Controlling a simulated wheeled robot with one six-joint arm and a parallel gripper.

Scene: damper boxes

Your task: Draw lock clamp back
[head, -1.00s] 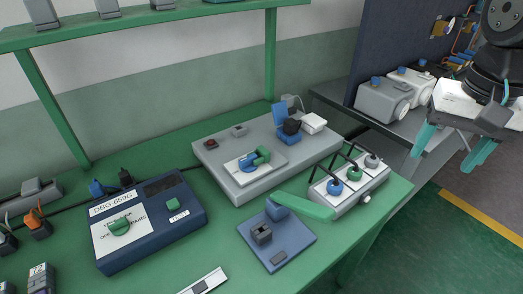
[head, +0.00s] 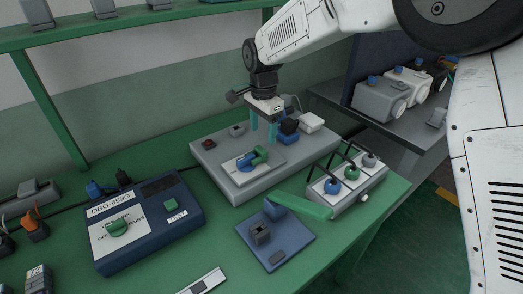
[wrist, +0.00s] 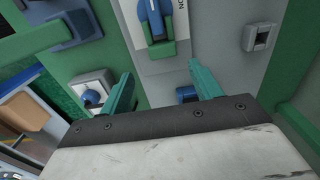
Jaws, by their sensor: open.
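A grey box (head: 212,160) on the green bench carries a plate with a blue-and-green handle (head: 261,156). At its back right is a blue piece with a dark block (head: 289,129), which looks most like the lock clamp, though I cannot be sure. My gripper (head: 263,131) is open, pointing down over the back of the box, just left of that piece. In the wrist view my two teal fingers (wrist: 164,92) are apart with nothing gripped. A small blue part (wrist: 187,93) shows near the right finger, partly hidden by my gripper body. The blue-and-green handle (wrist: 158,28) is ahead.
A white block (head: 311,122) sits at the box's right corner. A box with several knobs (head: 346,196) stands to the right. A long green lever (head: 302,206) extends from a blue base (head: 277,252) in front. A blue tester (head: 150,225) is at left.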

